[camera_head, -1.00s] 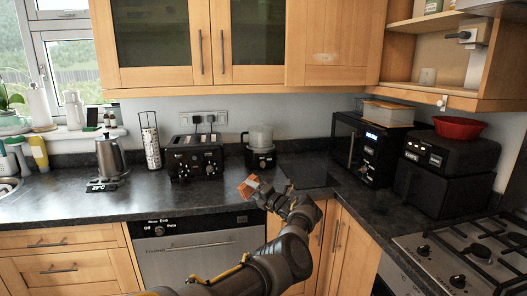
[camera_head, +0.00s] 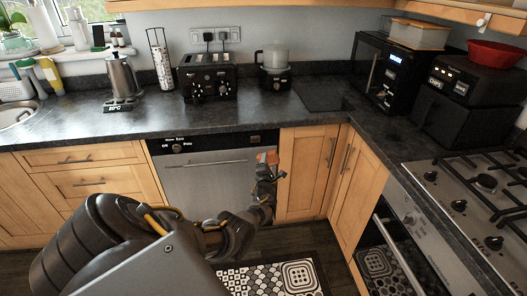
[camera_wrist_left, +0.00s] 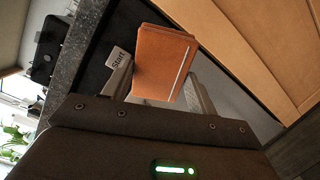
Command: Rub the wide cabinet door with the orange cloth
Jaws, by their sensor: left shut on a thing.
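The orange cloth (camera_head: 268,157) is a small folded block. My left gripper (camera_head: 266,167) is shut on it, and the wrist view shows the cloth (camera_wrist_left: 162,62) between the two fingers. The gripper hangs below the counter, in front of the right edge of the dishwasher. A wooden cabinet door (camera_head: 305,180) is just right of the gripper, and another wooden door (camera_head: 360,185) is round the inner corner. I cannot tell whether the cloth touches any surface. Wood panelling (camera_wrist_left: 265,40) shows at the right of the wrist view. My right gripper is out of view.
A dishwasher (camera_head: 205,190) is behind my arm. An oven (camera_head: 415,225) with a gas hob (camera_head: 470,190) stands at right. A patterned mat (camera_head: 270,278) lies on the floor.

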